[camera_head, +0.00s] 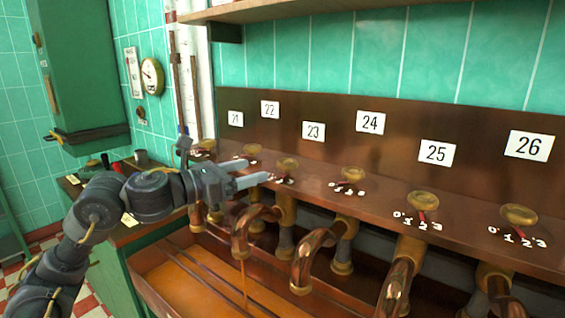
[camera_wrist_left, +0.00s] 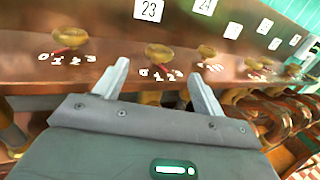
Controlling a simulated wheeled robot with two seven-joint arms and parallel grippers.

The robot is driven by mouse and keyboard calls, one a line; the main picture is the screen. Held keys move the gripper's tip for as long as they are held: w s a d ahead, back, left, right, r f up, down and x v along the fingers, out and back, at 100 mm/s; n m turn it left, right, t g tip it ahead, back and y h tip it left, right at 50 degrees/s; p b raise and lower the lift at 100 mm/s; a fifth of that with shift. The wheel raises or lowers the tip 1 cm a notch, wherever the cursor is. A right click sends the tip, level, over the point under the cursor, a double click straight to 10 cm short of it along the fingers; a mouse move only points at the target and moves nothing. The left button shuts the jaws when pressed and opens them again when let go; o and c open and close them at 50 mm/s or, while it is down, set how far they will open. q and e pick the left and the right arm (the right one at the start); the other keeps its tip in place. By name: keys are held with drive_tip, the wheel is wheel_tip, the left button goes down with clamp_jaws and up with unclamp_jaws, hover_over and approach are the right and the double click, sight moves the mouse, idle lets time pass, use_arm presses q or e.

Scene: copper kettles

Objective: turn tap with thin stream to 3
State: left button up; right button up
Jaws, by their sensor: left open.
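A row of brass tap knobs stands on a brown wooden counter above curved copper spouts. A thin stream (camera_head: 244,286) falls from the spout (camera_head: 240,240) that appears to belong to the tap with the brass knob (camera_head: 287,164) near label 23 (camera_head: 314,131). A red pointer shows at that knob; its scale is too small to read. My left gripper (camera_head: 266,182) is open and empty, just left of and below that knob. In the left wrist view its fingers (camera_wrist_left: 156,74) point at a knob (camera_wrist_left: 158,54) with a red pointer and scale, apart from it. My right gripper is out of view.
Neighbouring knobs stand close, near label 22 (camera_head: 252,150) and label 24 (camera_head: 353,174); more continue rightward. A brown backboard (camera_head: 470,125) rises behind. A wooden trough (camera_head: 190,280) lies below the spouts. A shelf (camera_head: 290,8) hangs above.

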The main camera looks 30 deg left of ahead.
sight(278, 164)
use_arm(q)
drive_tip(key=p+x, duration=0.2)
drive_tip(key=x, duration=0.7)
drive_tip(key=shift+w+d, duration=0.2)
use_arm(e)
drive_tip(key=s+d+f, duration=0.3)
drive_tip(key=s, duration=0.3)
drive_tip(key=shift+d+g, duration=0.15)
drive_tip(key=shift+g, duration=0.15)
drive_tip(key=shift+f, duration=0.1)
use_arm(q)
drive_tip(key=c, duration=1)
